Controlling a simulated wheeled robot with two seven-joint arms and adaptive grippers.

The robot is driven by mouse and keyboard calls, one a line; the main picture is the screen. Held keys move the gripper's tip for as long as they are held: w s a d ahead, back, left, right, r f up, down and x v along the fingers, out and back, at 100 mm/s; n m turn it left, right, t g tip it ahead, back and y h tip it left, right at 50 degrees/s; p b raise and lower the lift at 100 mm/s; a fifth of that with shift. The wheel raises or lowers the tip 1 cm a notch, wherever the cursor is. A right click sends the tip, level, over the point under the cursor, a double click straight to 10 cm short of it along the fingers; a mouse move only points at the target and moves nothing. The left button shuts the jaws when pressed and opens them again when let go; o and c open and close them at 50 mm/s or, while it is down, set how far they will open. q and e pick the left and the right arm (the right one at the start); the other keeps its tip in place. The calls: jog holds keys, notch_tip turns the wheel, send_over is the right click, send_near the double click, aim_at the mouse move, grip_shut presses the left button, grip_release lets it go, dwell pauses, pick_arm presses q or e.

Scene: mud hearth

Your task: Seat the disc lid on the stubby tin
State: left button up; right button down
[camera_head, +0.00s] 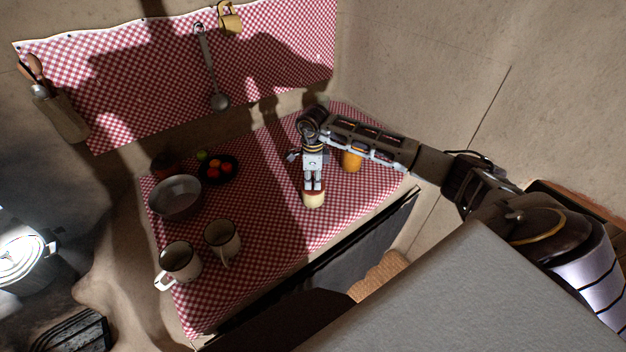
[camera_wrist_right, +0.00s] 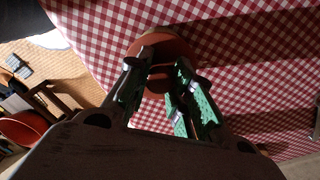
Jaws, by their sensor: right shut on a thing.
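My right gripper (camera_head: 313,184) points down over the front middle of the checked cloth. In the right wrist view, its green-padded fingers (camera_wrist_right: 160,88) are shut on the raised grip of a round reddish-brown disc lid (camera_wrist_right: 177,47). In the head view, a short, round, cream-coloured body (camera_head: 314,200), which looks like the stubby tin, shows right below the fingertips. A pale edge of it shows past the lid in the wrist view. The fingers partly hide the lid, and I cannot tell whether it rests flush on the tin. My left gripper is in neither view.
An orange jar (camera_head: 352,161) stands right of the gripper, close to my forearm. To the left are a dark plate of fruit (camera_head: 232,177), a grey bowl (camera_head: 174,197) and two enamel mugs (camera_head: 179,263). The cloth between the mugs and the gripper is clear.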

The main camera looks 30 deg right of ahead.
jog(key=c, duration=0.7)
grip_release()
jog(key=shift+r, duration=0.15)
jog(key=shift+r+p, duration=1.75)
jog(key=shift+r, duration=1.6)
